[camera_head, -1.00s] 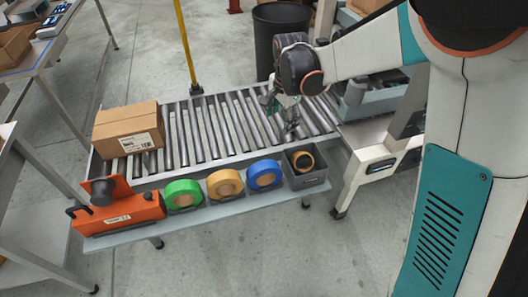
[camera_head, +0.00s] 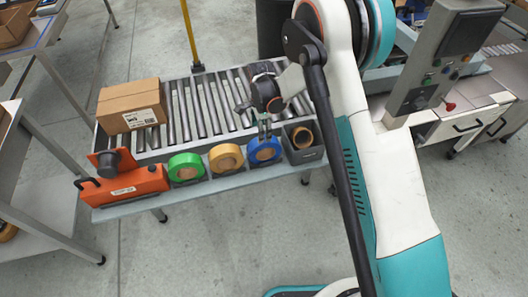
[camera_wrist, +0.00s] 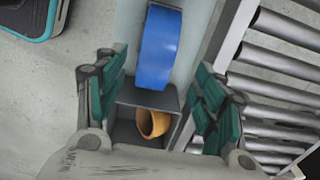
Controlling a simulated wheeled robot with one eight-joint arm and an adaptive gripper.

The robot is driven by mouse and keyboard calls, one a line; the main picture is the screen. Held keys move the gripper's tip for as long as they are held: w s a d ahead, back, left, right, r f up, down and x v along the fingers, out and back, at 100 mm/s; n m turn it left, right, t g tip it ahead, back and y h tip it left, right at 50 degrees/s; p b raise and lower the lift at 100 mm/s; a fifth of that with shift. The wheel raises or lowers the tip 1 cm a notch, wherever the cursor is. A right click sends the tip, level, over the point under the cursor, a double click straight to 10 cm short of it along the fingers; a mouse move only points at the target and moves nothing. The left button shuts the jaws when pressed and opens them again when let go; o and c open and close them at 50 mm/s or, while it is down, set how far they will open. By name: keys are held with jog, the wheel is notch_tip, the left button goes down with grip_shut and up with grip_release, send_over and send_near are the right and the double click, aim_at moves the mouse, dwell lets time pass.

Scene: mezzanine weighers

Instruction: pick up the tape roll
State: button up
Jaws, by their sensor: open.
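A brown-orange tape roll (camera_head: 301,138) sits inside a small grey bin (camera_head: 314,155) at the right end of the shelf. The wrist view shows this roll (camera_wrist: 146,124) leaning in the bin (camera_wrist: 122,126), low between my fingers and apart from them. A blue tape roll (camera_head: 264,152) stands left of the bin, with yellow (camera_head: 225,159) and green (camera_head: 186,168) rolls further left. My gripper (camera_head: 265,133) is open and empty, above the blue roll and close to the bin. In the wrist view the blue roll (camera_wrist: 160,48) shows beyond my open green-padded fingers (camera_wrist: 161,92).
An orange tape dispenser (camera_head: 124,188) stands at the shelf's left end. The roller conveyor (camera_head: 205,110) runs behind the shelf and carries a cardboard box (camera_head: 132,104). A control panel (camera_head: 452,55) stands to the right. The floor in front is clear.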

aim_at(254, 149)
jog(key=shift+s+d+f+b, duration=0.15)
jog(key=shift+f+b, duration=0.55)
jog(key=shift+f, duration=1.3)
jog(key=shift+w+d+f+b, duration=0.15)
jog(key=shift+f+b, duration=0.55)
jog(key=shift+f, duration=1.25)
jog(key=shift+s+d, duration=0.1)
grip_shut()
